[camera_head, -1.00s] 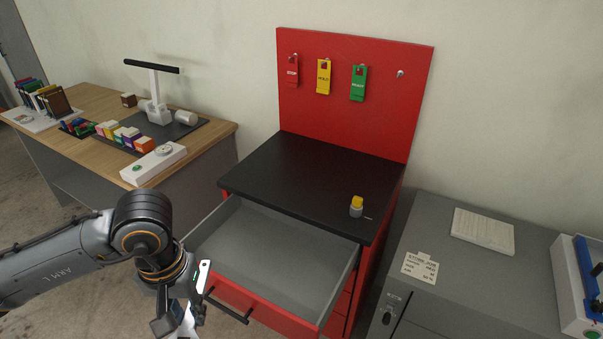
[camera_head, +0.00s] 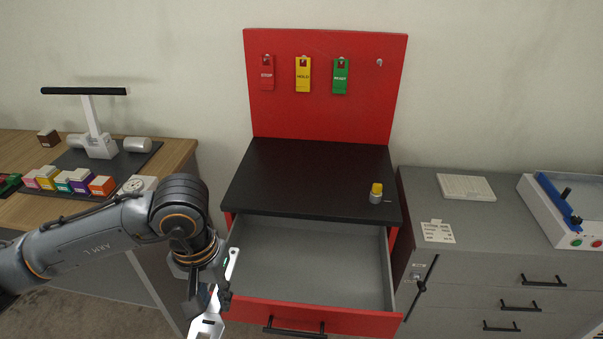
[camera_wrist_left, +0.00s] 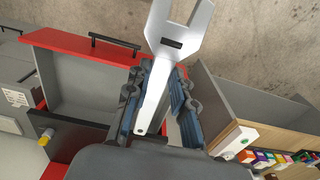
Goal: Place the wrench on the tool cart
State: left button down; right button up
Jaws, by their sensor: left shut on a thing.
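My left gripper (camera_head: 212,290) is shut on a silver open-ended wrench (camera_head: 208,324) at the lower left of the head view. The wrench's open jaw hangs down past the fingers and its thin handle end points up. In the left wrist view the wrench (camera_wrist_left: 178,52) lies between the two fingers (camera_wrist_left: 162,98), its jaw toward the top. The red tool cart has a black top (camera_head: 310,180) and a red back panel (camera_head: 320,110). Its top drawer (camera_head: 310,265) is pulled open and looks empty. The gripper is beside the drawer's left front corner. My right gripper is not in view.
A yellow-capped grey bottle (camera_head: 376,194) stands on the cart top's right side. Red, yellow and green tags (camera_head: 340,76) hang on the panel. A grey cabinet (camera_head: 470,225) stands right, a wooden bench (camera_head: 175,160) with blocks left. Most of the cart top is clear.

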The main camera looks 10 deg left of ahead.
aim_at(274, 180)
jog(key=j+z, duration=0.2)
jog(key=j, duration=0.25)
jog(key=j+z, duration=0.25)
jog(key=j, duration=0.25)
jog(key=k+j+z, duration=0.2)
jog(key=j, duration=0.25)
jog(key=j+z, duration=0.25)
jog(key=j, duration=0.2)
jog(key=k+j+z, duration=0.2)
jog(key=j, duration=0.25)
jog(key=j+z, duration=0.4)
jog(key=j, duration=0.35)
jog(key=k+j+z, duration=0.15)
jog(key=j+z, duration=0.2)
jog(key=j, duration=0.35)
jog(key=j+z, duration=0.2)
jog(key=j, duration=0.2)
jog(key=k+j+z, duration=0.2)
jog(key=j, duration=0.2)
jog(key=i+j, duration=0.05)
